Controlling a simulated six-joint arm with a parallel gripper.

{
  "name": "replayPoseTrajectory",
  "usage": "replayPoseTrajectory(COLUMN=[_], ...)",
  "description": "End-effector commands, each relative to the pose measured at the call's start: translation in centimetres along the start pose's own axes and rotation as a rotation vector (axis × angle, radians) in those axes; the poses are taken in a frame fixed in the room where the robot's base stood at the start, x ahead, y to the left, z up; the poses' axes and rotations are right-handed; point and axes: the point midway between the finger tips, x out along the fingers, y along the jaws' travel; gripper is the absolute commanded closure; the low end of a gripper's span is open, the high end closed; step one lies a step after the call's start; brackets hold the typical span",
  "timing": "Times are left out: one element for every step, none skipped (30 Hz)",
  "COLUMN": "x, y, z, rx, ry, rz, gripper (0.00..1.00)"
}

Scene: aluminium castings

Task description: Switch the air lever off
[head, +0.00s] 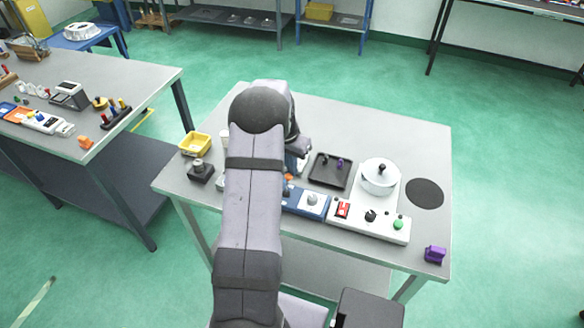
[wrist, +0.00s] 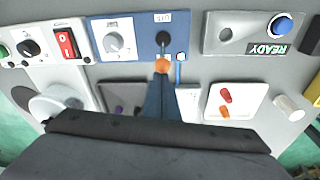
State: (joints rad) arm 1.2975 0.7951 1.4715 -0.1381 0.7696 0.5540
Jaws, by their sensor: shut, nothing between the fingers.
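The air lever shows in the wrist view as an orange ball (wrist: 162,66) on a short stem from a black pivot on a blue panel (wrist: 140,22). The ball points from the pivot towards my gripper. In the head view the orange ball (head: 288,178) shows just right of my arm, and the blue panel (head: 293,203) is partly hidden behind the arm. My gripper (wrist: 161,84) is shut and empty, its fingertips right by the ball; I cannot tell whether they touch it. The panel's lettering is upside down in the wrist view and too small to read surely.
A white dial (wrist: 114,42) shares the blue panel. Beside it is a panel with a red switch (wrist: 66,42) and black knob (wrist: 30,47). A grey READY panel (wrist: 235,45) is on the other side. A dark tray (head: 330,170) and lidded pot (head: 380,177) stand behind.

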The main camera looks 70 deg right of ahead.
Motion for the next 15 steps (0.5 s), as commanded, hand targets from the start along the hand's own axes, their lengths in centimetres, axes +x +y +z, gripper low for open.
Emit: replayPoseTrajectory(x=[0.18, 0.13, 0.04, 0.0, -0.02, -0.03, -0.03, -0.03, -0.06, -0.09, -0.11, -0.12, -0.12, -0.12, -0.14], y=[-0.01, 0.0, 0.01, 0.02, 0.03, 0.04, 0.05, 0.06, 0.06, 0.05, 0.05, 0.04, 0.05, 0.07, 0.07], z=[0.15, 0.18, 0.17, 0.17, 0.19, 0.23, 0.27, 0.3, 0.33, 0.34, 0.34, 0.38, 0.42, 0.47, 0.52], rx=[0.0, 0.001, 0.001, 0.001, 0.001, 0.001, 0.001, 0.001, 0.002, 0.002, 0.002, 0.002, 0.003, 0.003, 0.004], ry=[0.01, 0.015, 0.02, 0.022, 0.024, 0.027, 0.03, 0.032, 0.036, 0.039, 0.043, 0.047, 0.05, 0.052, 0.057], rz=[-0.002, -0.003, -0.004, -0.004, -0.004, -0.004, -0.004, -0.005, -0.006, -0.007, -0.008, -0.009, -0.009, -0.009, -0.01], gripper=[1.0, 1.0, 1.0, 1.0, 1.0, 1.0, 1.0, 1.0, 1.0, 1.0, 1.0, 1.0, 1.0, 1.0, 1.0])
